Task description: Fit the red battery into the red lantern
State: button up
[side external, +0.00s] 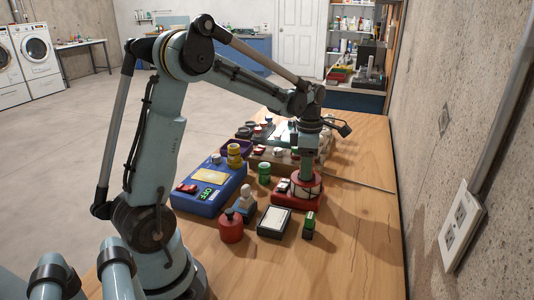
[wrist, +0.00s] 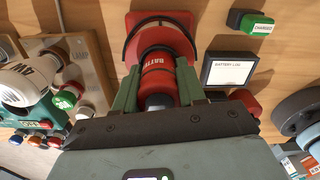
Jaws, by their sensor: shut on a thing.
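The red battery (wrist: 158,72), with white lettering, is between the green fingers of my gripper (wrist: 158,88) in the wrist view. My gripper is shut on it. The red lantern (wrist: 180,20) is just beyond the fingertips, with a dark curved handle around the battery's far end. The far end overlaps the lantern's round red part; I cannot tell how deep it sits. In the side external view my gripper (side external: 307,163) points down at the lantern (side external: 312,200), and the battery is hard to make out there.
A framed battery log (side external: 273,221) lies in front of the lantern, beside a green-and-black block (side external: 310,225). A red jug (side external: 231,228), a blue device (side external: 205,194) and a green cylinder (side external: 264,172) stand to the left. The table's right side is mostly clear, near a concrete wall (side external: 450,110).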

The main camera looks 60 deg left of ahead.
jog(key=shift+f, duration=0.45)
jog(key=o, duration=0.8)
jog(key=shift+o, duration=0.2)
jog(key=shift+r, duration=5.55)
jog(key=s+d+f+m+t, duration=0.2)
jog(key=s+d+m, duration=0.3)
jog(key=m, duration=0.9)
jog(key=s+d+f+m+t, duration=0.3)
jog(key=s+d+m+t, duration=0.2)
jog(key=d+m, duration=0.5)
jog(key=s+m, duration=0.1)
jog(key=m, duration=0.4)
